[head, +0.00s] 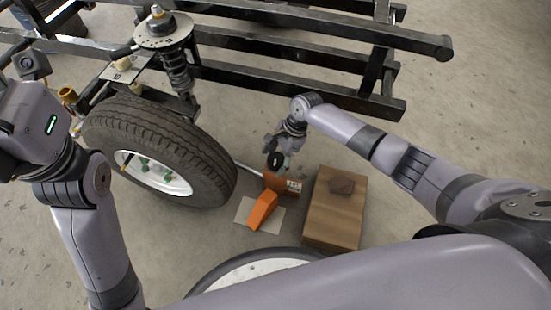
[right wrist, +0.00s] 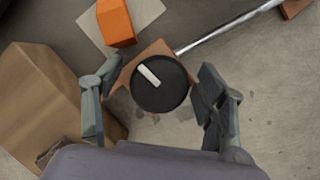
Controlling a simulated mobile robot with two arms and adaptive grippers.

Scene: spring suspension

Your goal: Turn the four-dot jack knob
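The jack (head: 285,182) is an orange body on the floor beside the wheel, with a pale marked label whose dots are too small to count. Its black round knob (right wrist: 160,84) with a white bar faces the right wrist camera; in the head view it shows as a dark disc (head: 275,160). My right gripper (head: 282,148) is over the jack. In the right wrist view its fingers (right wrist: 158,76) stand apart on both sides of the knob, with gaps visible. My left arm comes in at the left; its fingers are not visible.
A large tyre (head: 160,145) stands left of the jack, under a spring strut (head: 178,70) and black frame rails (head: 300,52). A brown box (head: 335,220) with a dark lump on top is close at right. An orange wedge (head: 262,210) lies on a pale sheet (head: 243,211) in front.

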